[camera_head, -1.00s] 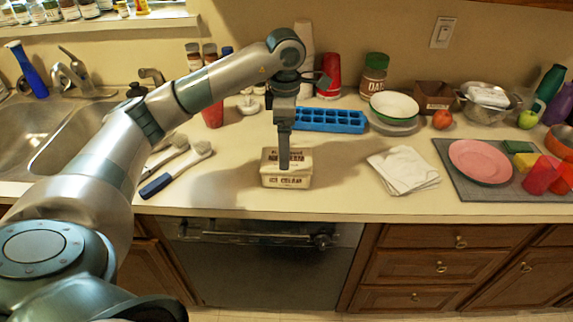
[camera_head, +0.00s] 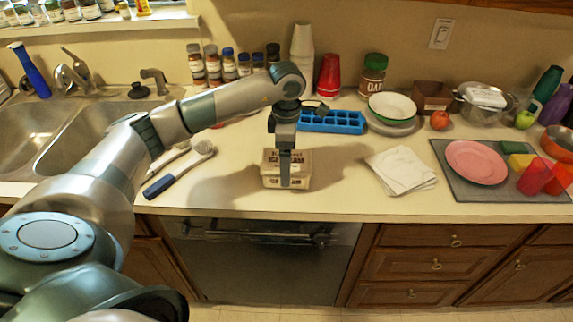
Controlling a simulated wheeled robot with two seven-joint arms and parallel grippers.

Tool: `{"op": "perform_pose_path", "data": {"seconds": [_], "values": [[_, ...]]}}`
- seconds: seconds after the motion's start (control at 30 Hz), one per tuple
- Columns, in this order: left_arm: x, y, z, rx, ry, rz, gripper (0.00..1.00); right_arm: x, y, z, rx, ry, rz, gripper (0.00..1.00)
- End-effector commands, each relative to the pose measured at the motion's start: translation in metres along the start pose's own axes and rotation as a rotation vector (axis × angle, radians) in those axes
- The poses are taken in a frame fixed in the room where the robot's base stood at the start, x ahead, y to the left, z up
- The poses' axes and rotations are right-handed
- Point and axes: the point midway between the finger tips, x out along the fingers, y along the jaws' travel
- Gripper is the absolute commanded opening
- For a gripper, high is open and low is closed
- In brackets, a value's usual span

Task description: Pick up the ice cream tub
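The ice cream tub (camera_head: 301,181) is a small cream-coloured box with dark lettering. It stands upright on the counter near its front edge, in the middle of the head view. My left gripper (camera_head: 285,170) points straight down at the tub. One finger shows in front of the tub's front face and reaches down near its base. The other finger is hidden, so I cannot tell whether the fingers press on the tub. My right gripper is not in view.
A blue ice tray (camera_head: 335,122) lies behind the tub. A blue-handled brush (camera_head: 172,178) lies to its left and folded white cloths (camera_head: 400,170) to its right. A grey mat (camera_head: 468,188) holds a pink plate (camera_head: 476,162). The counter just beside the tub is clear.

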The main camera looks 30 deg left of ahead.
Motion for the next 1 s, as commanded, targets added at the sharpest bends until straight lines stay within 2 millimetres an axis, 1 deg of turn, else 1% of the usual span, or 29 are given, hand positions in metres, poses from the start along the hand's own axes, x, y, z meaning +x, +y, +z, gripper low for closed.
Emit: {"op": "perform_pose_path", "data": {"seconds": [0.03, 0.2, 0.67, 0.7, 0.73, 0.77, 0.8, 0.87, 0.9, 0.93, 1.0], "values": [[0.004, -0.001, 0.0, -0.001, 0.001, -0.004, 0.92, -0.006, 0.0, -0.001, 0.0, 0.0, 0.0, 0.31], [0.019, 0.0, 0.0, 0.0, 0.0, -0.001, 0.92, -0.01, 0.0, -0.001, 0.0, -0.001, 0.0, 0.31], [0.02, 0.0, 0.0, 0.0, -0.001, 0.0, 0.92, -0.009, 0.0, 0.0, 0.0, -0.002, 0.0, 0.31], [0.02, 0.0, 0.0, 0.0, -0.001, 0.0, 0.9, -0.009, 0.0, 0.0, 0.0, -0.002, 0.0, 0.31], [0.02, 0.0, 0.0, 0.0, -0.001, 0.0, 0.83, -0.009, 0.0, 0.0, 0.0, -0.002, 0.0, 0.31], [0.02, 0.0, 0.0, 0.0, -0.001, 0.0, 0.75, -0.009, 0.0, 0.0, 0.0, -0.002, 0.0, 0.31], [0.02, 0.0, 0.0, 0.0, -0.001, 0.0, 0.66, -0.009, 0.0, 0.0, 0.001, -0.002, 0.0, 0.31], [0.02, 0.0, 0.0, 0.0, -0.001, 0.0, 0.52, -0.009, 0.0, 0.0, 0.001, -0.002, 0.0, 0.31], [0.02, 0.0, 0.0, 0.0, -0.001, 0.0, 0.42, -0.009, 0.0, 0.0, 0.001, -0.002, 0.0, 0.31], [0.019, 0.001, 0.0, 0.0, -0.002, 0.002, 0.38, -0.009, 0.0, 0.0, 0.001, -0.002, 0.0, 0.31], [0.019, 0.001, 0.0, 0.0, -0.002, 0.002, 0.38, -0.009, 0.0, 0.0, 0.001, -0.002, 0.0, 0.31]]}}
